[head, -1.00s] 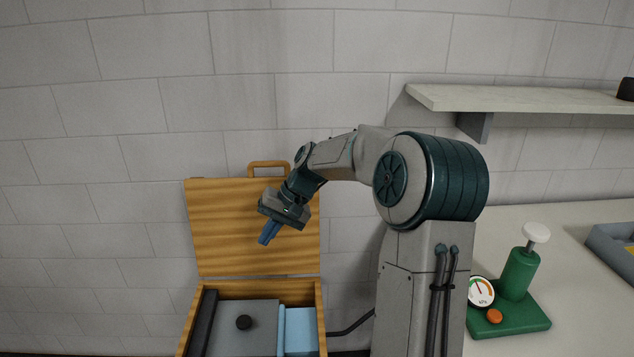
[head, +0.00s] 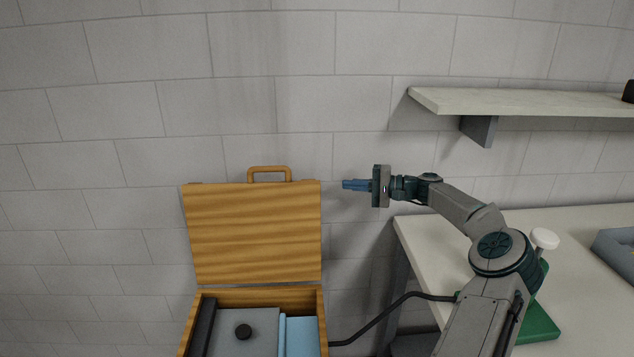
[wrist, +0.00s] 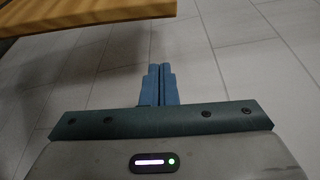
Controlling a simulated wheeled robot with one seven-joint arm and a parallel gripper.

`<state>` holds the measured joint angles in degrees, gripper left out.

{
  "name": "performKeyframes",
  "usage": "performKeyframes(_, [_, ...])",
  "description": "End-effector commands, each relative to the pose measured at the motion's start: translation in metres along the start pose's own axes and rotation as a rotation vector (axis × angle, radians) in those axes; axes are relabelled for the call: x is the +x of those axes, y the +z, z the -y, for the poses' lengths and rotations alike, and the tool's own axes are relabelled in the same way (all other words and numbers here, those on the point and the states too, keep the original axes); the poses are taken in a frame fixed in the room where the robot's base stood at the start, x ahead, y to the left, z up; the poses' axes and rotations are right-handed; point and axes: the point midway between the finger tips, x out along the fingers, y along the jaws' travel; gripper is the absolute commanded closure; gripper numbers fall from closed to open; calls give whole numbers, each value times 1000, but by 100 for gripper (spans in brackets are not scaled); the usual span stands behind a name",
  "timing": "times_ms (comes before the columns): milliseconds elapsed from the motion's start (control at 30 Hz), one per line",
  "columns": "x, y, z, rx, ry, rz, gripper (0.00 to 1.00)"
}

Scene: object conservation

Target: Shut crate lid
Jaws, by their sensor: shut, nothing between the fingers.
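The wooden crate (head: 323,318) stands against the wall with its lid (head: 253,235) open and upright. A wooden handle (head: 269,169) is on the lid's top edge. In the wrist view the blue fingers (wrist: 158,84) are together, and a wooden edge (wrist: 90,15), likely the lid, lies at upper left.
A worktop (head: 425,240) is at the right, with a green pump stand (head: 540,325) partly behind my arm and a grey tray (head: 615,250). A wall shelf (head: 530,101) is above. A black hose (head: 385,318) runs beside the crate. Wall space above the lid is clear.

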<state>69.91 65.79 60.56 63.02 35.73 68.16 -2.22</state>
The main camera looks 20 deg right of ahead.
Motion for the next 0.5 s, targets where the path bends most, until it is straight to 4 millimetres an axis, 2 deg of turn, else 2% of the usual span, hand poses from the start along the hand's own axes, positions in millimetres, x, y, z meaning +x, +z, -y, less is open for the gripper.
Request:
performKeyframes(67, [-7,-4,0,3,-20,-10,100])
performKeyframes(167, [-3,-4,2,4,-25,-10,100])
performKeyframes(333, [25,-3,4,5,-24,-5,100])
performKeyframes(500, [64,-3,6,6,-23,-3,100])
